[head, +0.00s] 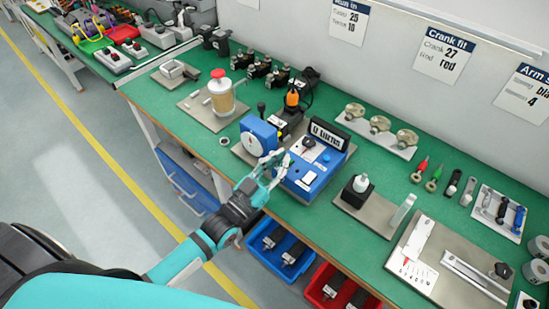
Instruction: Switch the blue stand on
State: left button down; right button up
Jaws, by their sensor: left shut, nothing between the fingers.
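The blue stand (322,172) is a sloped blue box on the green bench, with a dark-framed display at its back edge. Its top carries a white rocker-like switch (307,179) near the front, a round knob and a small dark part. Whether the switch is on or off is too small to tell. A blue unit with a white round face (258,137) stands just left of it. My left gripper (282,163) is shut and empty, at the left front edge of the stand, close to the switch. I cannot tell whether it touches the stand. My right gripper is out of view.
A clear jar with a red top (221,94) stands on a plate to the left. A fixture with a black block (357,189) is to the right. Blue (281,249) and red (340,287) bins sit below the bench edge. Green surface is free between the fixtures.

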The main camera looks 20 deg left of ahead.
pick_arm(q)
jog(key=shift+s+f, duration=0.1)
jog(key=shift+f, duration=0.5)
